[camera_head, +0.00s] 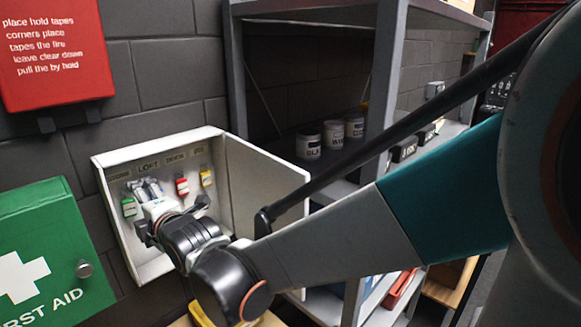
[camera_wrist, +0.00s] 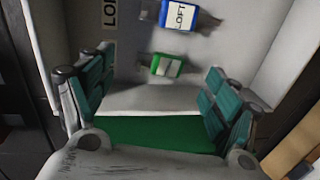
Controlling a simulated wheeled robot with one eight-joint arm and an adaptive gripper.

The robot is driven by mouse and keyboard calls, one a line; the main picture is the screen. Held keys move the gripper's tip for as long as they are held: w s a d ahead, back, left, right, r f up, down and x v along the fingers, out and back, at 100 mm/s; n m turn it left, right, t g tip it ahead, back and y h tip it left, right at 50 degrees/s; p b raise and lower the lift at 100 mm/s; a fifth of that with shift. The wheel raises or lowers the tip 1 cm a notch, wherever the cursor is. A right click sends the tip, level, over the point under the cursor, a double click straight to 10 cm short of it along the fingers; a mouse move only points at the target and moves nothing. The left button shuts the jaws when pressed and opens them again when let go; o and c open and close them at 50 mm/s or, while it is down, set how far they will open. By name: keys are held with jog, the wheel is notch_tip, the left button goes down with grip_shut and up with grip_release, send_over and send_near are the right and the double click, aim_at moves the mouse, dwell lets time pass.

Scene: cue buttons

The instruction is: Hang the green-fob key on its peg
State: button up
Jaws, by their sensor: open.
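The green-fob key (camera_head: 128,207) is at the far left inside an open white key cabinet (camera_head: 146,269). In the wrist view its green fob (camera_wrist: 167,66) has a pale label and appears to hang against the back panel, with a small dark peg end at its left. My gripper (camera_head: 149,190) is at the cabinet's mouth. In the wrist view its teal-padded fingers (camera_wrist: 160,72) are wide apart, one on each side of the green fob and nearer the camera. Nothing is held. A blue fob marked LOFT (camera_wrist: 178,15) hangs beside the green one.
A red fob (camera_head: 182,187) and a yellow fob (camera_head: 206,178) hang further right. The cabinet door (camera_head: 262,185) stands open at the right, near my arm. A green first-aid box (camera_head: 50,260) is at the left, and grey shelving (camera_head: 378,95) at the right.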

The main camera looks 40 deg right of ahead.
jog(key=v, duration=0.7)
jog(key=s+d+f+m+g+h+b, duration=0.1)
jog(key=s+d+f+m+g+b, duration=0.3)
jog(key=f, duration=0.9)
jog(key=s+d+f+m+g+h+b, duration=0.2)
jog(key=s+d+f+m+g+b, duration=0.2)
jog(key=s+d+f+m+b, duration=0.3)
jog(key=s+f+m+b, duration=0.4)
jog(key=s+f+m, duration=0.2)
jog(key=s+m, duration=0.2)
jog(key=shift+s+d+m, duration=0.2)
jog(key=shift+s+m, duration=0.1)
jog(key=shift+s, duration=0.4)
jog(key=shift+f, duration=0.15)
